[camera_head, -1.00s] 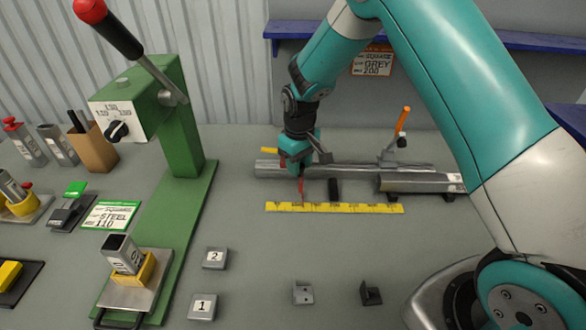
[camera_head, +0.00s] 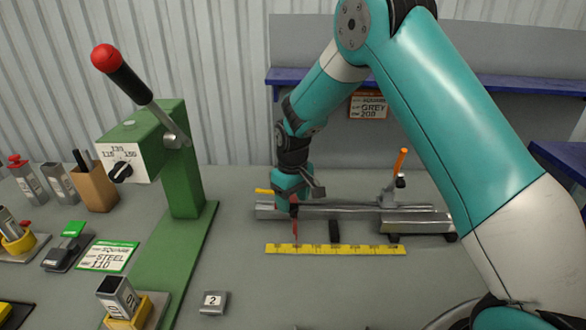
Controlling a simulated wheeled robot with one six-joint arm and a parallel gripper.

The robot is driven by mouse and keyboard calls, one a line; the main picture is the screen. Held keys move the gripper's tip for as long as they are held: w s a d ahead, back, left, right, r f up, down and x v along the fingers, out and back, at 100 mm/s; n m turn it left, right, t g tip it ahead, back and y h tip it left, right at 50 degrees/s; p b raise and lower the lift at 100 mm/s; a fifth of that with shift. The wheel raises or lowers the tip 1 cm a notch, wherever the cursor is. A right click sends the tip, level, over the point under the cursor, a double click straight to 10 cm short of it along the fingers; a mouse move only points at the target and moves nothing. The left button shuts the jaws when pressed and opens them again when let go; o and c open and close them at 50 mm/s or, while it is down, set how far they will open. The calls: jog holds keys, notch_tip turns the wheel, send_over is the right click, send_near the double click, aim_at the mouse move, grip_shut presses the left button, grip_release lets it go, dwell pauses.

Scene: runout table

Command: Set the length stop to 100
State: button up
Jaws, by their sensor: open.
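A yellow scale strip (camera_head: 336,249) lies along the front of a grey metal rail (camera_head: 350,211). Its numbers are too small to read. A dark block (camera_head: 335,231) sits between rail and scale; I cannot tell whether it is the length stop. A thin red pointer (camera_head: 295,230) stands at the scale's left part. An orange-handled lever (camera_head: 400,162) rises from the rail's right part. My gripper (camera_head: 294,203) points down at the rail's left end, just above or behind the red pointer. It is open; its fingertips are partly hidden, and contact cannot be judged.
A green press (camera_head: 183,165) with a red-knobbed lever and a dial stands left. A card (camera_head: 107,256) reads STEEL 110; a wall card (camera_head: 369,106) reads GREY 200. A block marked 2 (camera_head: 213,302) lies in front. The table before the scale is mostly clear.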

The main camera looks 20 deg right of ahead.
notch_tip(320, 180, up, 16)
jog(key=b, duration=0.2)
jog(key=shift+f, duration=0.15)
jog(key=s+a+n+y, duration=0.1)
jog(key=s+a, duration=0.2)
jog(key=s, duration=0.7)
jog(key=s+a+r+n+y, duration=0.1)
jog(key=s+a, duration=0.2)
jog(key=s, duration=0.8)
jog(key=s+a+n+y, duration=0.1)
jog(key=s+a, duration=0.3)
jog(key=s, duration=0.6)
jog(key=shift+s+r+y, duration=0.2)
jog(key=shift+r+y, duration=0.2)
jog(key=shift+y, duration=0.2)
